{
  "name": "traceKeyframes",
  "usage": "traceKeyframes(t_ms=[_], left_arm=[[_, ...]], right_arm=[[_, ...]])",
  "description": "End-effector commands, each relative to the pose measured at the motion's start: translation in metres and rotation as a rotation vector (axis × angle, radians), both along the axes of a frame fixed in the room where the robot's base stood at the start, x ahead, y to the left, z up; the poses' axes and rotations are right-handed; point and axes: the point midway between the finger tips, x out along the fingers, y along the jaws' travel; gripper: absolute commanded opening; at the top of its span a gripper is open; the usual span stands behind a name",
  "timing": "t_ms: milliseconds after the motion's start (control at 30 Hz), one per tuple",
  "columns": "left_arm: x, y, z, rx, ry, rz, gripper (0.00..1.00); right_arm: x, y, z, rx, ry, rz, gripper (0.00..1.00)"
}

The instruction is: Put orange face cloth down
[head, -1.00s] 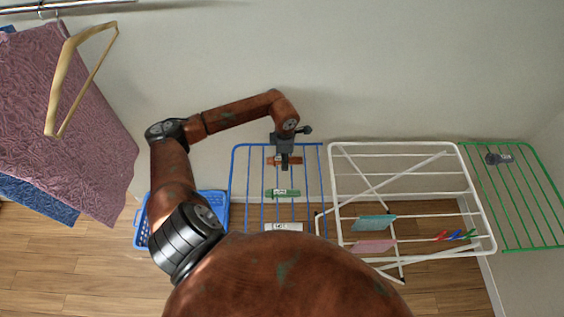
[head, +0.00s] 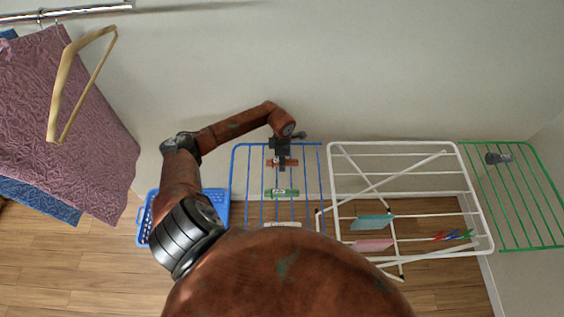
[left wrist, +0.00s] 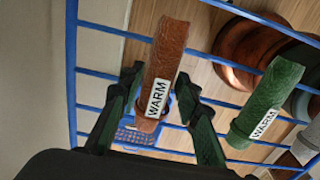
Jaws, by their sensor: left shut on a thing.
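The orange face cloth (head: 290,162) is a small rolled-looking strip at the far end of the blue rack in the head view. In the left wrist view the orange face cloth (left wrist: 171,45) carries a white WARM label and lies across the blue bars. I cannot tell whether its weight rests on them. My left gripper (head: 282,160) is over it. In the left wrist view, the left gripper's fingers (left wrist: 158,86) are on either side of the cloth, shut on it. My right gripper is not in view.
A white rack (head: 395,146) with cloths and pegs and a green rack (head: 540,200) stand right. A blue basket (head: 143,222) is left; hanging towels (head: 70,110) are far left.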

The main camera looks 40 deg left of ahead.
Motion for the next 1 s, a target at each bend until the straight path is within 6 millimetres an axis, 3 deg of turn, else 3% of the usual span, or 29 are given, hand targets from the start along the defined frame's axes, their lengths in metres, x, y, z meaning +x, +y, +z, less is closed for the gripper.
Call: traceKeyframes(t_ms=[67, 233, 333, 667, 833, 1000], left_arm=[[0.0, 0.0, -0.001, 0.0, 0.001, 0.0, 0.35], [-0.001, 0.001, -0.001, 0.0, 0.001, 0.001, 0.46], [-0.001, 0.001, -0.001, 0.0, 0.001, 0.001, 0.48], [0.0, 0.002, 0.008, 0.001, -0.002, 0.001, 0.48], [0.001, 0.003, 0.037, 0.003, -0.004, 0.0, 0.48], [0.0, 0.002, 0.073, 0.004, -0.002, 0.0, 0.48]], right_arm=[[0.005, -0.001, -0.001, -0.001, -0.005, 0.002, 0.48], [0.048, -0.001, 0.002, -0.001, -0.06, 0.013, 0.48], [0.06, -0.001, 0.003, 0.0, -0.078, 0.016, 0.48], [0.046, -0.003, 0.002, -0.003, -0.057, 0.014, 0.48], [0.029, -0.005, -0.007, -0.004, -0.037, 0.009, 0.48], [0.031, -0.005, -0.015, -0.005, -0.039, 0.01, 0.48]])
